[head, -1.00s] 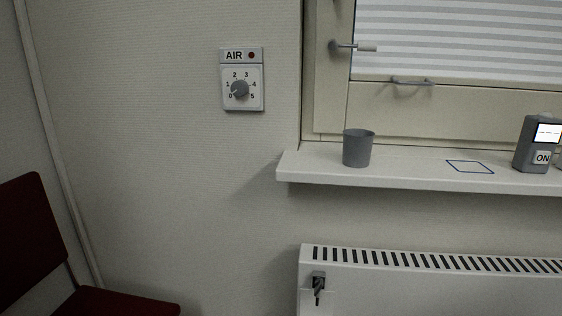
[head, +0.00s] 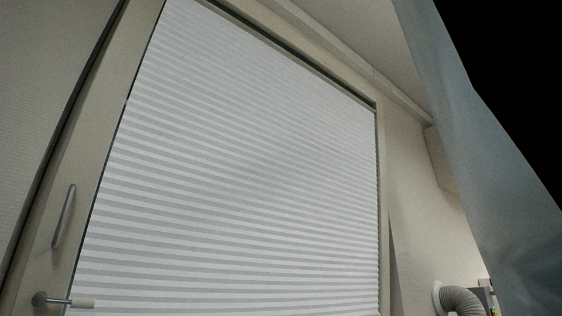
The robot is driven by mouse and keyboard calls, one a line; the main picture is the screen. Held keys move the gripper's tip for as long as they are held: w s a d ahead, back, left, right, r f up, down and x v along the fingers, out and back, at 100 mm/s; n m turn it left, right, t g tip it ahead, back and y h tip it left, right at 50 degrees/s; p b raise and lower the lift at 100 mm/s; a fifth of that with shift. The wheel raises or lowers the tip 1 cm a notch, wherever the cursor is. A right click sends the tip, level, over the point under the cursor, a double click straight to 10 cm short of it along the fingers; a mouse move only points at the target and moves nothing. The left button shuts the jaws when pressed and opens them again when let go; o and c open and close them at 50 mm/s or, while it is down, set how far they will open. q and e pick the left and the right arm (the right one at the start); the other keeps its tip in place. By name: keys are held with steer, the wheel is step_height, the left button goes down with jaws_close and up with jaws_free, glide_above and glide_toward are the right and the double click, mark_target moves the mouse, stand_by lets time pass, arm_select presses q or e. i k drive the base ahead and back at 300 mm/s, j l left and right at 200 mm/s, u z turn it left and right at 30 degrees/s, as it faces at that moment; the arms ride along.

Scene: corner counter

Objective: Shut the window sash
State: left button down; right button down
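The window sash (head: 88,165) fills most of the head view, seen from below at a slant. A pale striped pleated blind (head: 240,170) covers its pane. A grey bar handle (head: 64,215) is on the left side of the frame. A lever latch (head: 65,301) with a pale grip sticks out below it, pointing right. A dark line runs down the left of the frame; I cannot tell whether it is an open gap. The bottom of the sash is out of view. Neither gripper is in view.
A light blue curtain-like sheet (head: 490,160) hangs at the right, with black beyond it. A grey ribbed hose (head: 462,300) bends at the lower right. The sill is out of view.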

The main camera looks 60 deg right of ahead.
mark_target(237, 180)
steer(key=z, duration=1.85)
